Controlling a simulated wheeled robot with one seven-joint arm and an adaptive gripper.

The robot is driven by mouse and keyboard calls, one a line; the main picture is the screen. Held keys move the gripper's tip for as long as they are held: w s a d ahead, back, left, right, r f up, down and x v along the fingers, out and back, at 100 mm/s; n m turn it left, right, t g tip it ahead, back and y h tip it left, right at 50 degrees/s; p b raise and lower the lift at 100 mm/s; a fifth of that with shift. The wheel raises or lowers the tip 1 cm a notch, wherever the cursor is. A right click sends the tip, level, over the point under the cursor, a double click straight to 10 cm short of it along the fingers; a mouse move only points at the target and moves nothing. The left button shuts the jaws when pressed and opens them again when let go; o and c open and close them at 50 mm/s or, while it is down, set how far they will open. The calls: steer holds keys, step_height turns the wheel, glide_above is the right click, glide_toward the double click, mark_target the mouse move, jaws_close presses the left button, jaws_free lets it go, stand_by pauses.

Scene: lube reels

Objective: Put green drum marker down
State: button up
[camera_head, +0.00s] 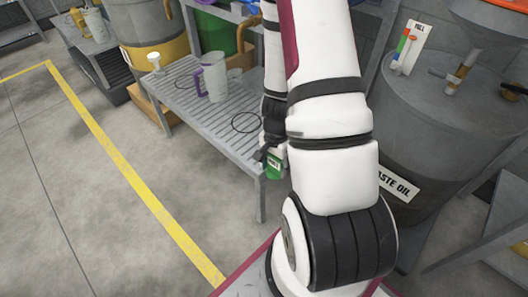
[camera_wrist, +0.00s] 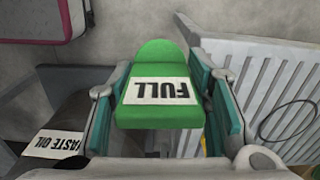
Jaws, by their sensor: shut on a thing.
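The green drum marker (camera_wrist: 158,112) carries a white label reading FULL, upside down in the wrist view. My gripper (camera_wrist: 165,85) is shut on it, with one finger on each side. In the head view the marker (camera_head: 274,166) hangs below my gripper (camera_head: 270,152), just off the right end of the slatted grey bench (camera_head: 190,105). It appears held in the air. The bench also shows at the right of the wrist view (camera_wrist: 285,75). My arm hides part of the bench's right side and what lies behind it.
A grey waste oil drum (camera_head: 430,110) stands at right, with a PULL-like label board (camera_head: 408,45) on top.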

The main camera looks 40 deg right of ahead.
steer(key=shift+s+a+r, duration=0.1)
steer(key=shift+s+a, duration=0.1)
steer(key=shift+s, duration=0.65)
steer(key=shift+s+a+r, duration=0.1)
steer(key=shift+s+a, duration=0.1)
steer(key=shift+s, duration=0.6)
steer(key=w+a+r+n, duration=0.7)
steer(key=w+a+r, duration=0.1)
steer(key=w, duration=0.2)
steer(key=w+a+r+n, duration=0.4)
steer(key=a+r+n, duration=0.65)
steer(key=r, duration=0.35)
step_height(320, 180, up, 15)
steer(key=s+p, duration=0.2)
steer(key=p, duration=2.4)
steer(key=shift+s, duration=0.2)
